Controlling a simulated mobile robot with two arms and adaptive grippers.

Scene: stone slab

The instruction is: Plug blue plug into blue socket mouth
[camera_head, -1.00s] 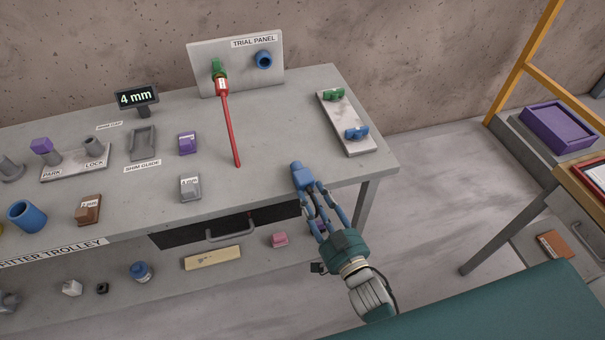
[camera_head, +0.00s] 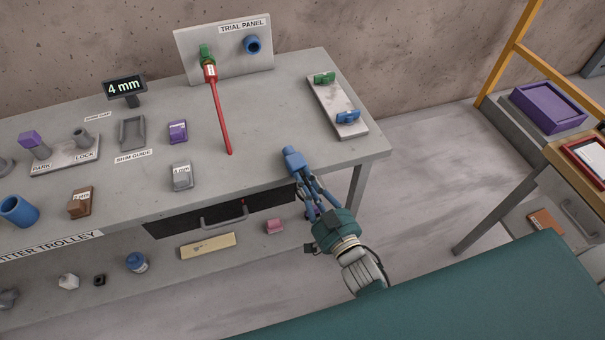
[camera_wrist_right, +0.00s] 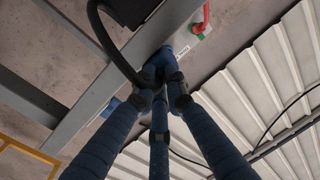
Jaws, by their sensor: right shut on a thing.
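The blue plug (camera_head: 293,160) is in the fingers of my right gripper (camera_head: 300,173), which is shut on it. The plug is over the front edge of the trolley top, pointing up and left toward the panel. In the right wrist view the fingers (camera_wrist_right: 162,85) close together around a blue part that they largely hide. The blue socket mouth (camera_head: 252,45) is a round ring on the upright trial panel (camera_head: 225,72) at the back, well apart from the plug. My left gripper is not in view.
A green fitting (camera_head: 206,55) with a red cable (camera_head: 221,115) sits left of the blue socket; the cable lies across the top. A grey rack (camera_head: 335,103) with green and blue pieces stands at the right. The top between plug and panel is mostly clear.

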